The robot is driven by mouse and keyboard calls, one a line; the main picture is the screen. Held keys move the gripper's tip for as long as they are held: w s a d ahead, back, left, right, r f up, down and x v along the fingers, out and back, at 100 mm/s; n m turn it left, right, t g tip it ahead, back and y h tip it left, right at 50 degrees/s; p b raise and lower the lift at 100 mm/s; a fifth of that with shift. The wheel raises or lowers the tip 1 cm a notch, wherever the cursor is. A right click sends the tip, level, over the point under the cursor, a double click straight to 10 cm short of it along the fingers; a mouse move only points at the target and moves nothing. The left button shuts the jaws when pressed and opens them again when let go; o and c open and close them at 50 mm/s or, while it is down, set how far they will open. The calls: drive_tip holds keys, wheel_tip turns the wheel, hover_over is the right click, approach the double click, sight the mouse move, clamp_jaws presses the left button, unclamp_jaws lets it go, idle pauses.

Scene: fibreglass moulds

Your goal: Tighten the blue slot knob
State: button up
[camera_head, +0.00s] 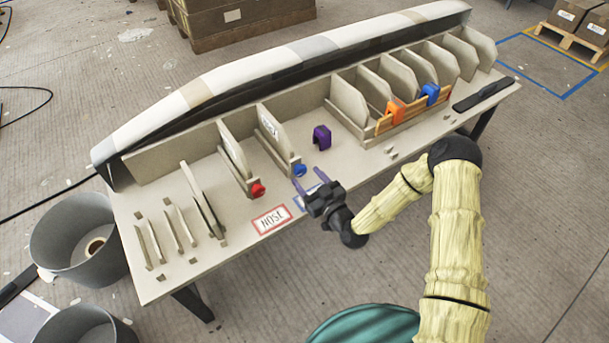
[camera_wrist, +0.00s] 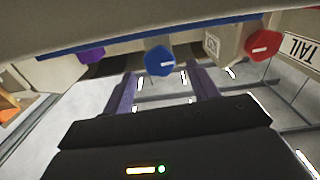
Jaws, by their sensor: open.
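The blue slot knob (camera_head: 300,170) sits at the front end of a slot with an upright panel (camera_head: 276,137) on the bench. In the wrist view the blue knob (camera_wrist: 159,62) faces me, with a short slanted white mark on it. My gripper (camera_head: 309,179) is just in front of the blue knob, its two purple fingers apart and pointing towards it. In the wrist view the knob appears just beyond and between the fingertips of my gripper (camera_wrist: 160,80), with no visible contact. A red knob (camera_head: 258,190) sits on the slot to the left; it also shows in the wrist view (camera_wrist: 263,42).
A purple clamp (camera_head: 321,137) stands right of the knob. An orange clamp (camera_head: 395,112) and a blue clamp (camera_head: 430,93) are at an orange rack. Grey bins (camera_head: 72,245) stand left of the bench.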

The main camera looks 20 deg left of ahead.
drive_tip(key=shift+x, duration=1.4)
drive_tip(key=c, duration=1)
drive_tip(key=shift+m, duration=0.3)
drive_tip(key=m, duration=0.3)
drive_tip(key=shift+d, duration=0.1)
drive_tip(key=shift+w+f+m, duration=0.1)
drive_tip(key=shift+m, duration=2)
